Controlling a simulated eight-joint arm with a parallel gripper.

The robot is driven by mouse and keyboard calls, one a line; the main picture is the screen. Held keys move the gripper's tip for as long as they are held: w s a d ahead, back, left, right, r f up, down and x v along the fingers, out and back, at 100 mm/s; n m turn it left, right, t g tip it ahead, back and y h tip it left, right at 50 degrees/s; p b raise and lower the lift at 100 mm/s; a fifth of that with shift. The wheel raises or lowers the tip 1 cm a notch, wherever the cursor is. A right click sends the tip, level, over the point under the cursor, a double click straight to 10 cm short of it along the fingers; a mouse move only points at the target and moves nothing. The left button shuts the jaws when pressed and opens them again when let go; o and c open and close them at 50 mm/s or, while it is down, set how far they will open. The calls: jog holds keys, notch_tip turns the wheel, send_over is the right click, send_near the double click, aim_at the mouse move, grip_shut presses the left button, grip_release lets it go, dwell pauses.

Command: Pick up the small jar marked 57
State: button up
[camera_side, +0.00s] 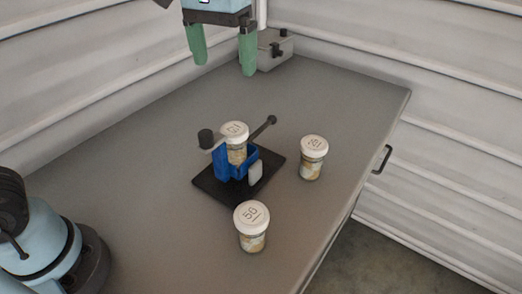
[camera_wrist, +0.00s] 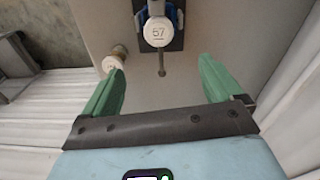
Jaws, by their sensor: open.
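The small jar marked 57 (camera_wrist: 157,33) has a white lid and stands upright in a blue holder (camera_wrist: 141,17) in the wrist view. In the side view the jar in the blue holder (camera_side: 222,163) has a white lid (camera_side: 234,129); its marking is hard to read there. My gripper (camera_side: 224,68) is open and empty, high above the back of the table and apart from the jar. Its two green fingers also show in the wrist view (camera_wrist: 160,68), with the jar beyond them. The holder hides part of the jar's body.
A jar marked 56 (camera_side: 252,228) stands in front of the holder. Another white-lidded jar (camera_side: 312,158) stands to its right. The holder sits on a black plate (camera_side: 212,187) with a dark lever (camera_side: 264,127) sticking out. A grey box (camera_side: 272,50) stands at the back, by the wall.

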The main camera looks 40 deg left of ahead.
send_over(234, 129)
notch_tip(234, 129, down, 5)
jog(key=shift+g, duration=0.3)
jog(key=f, duration=0.7)
jog(key=shift+d+f, duration=0.1)
jog(key=shift+d, duration=0.15)
jog(key=shift+a+f, duration=0.15)
jog(key=shift+f, duration=1.2)
jog(key=shift+a+f, duration=0.15)
jog(key=shift+f, duration=1.2)
jog(key=c, duration=1.4)
jog(key=shift+r, duration=0.1)
